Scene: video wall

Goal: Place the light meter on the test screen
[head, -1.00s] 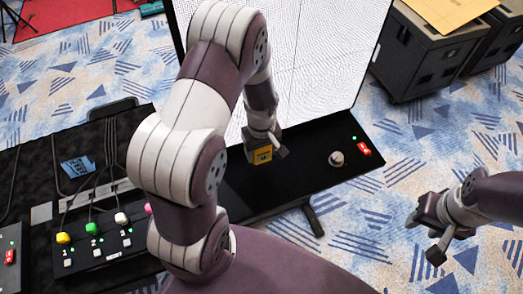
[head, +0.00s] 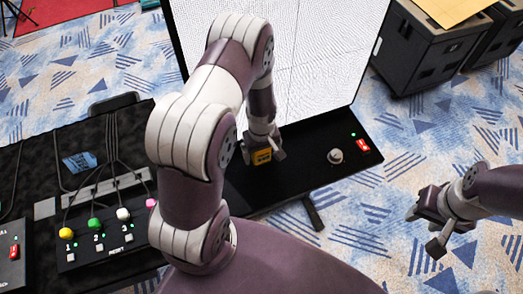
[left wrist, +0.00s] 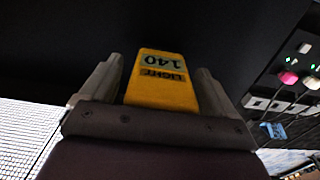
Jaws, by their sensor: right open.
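The light meter (head: 262,157) is a small yellow block on the black ledge in front of the large white test screen (head: 310,55). My left gripper (head: 264,150) is down at it, with a finger on each side. My right gripper (head: 430,225) is open and empty, over the carpet at right.
The black ledge (head: 310,180) carries a grey knob (head: 335,156) and a red switch (head: 363,145). A button panel (head: 105,240) with coloured knobs and cables stands at left. Black cases (head: 430,50) stand at back right. Carpet is open at right.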

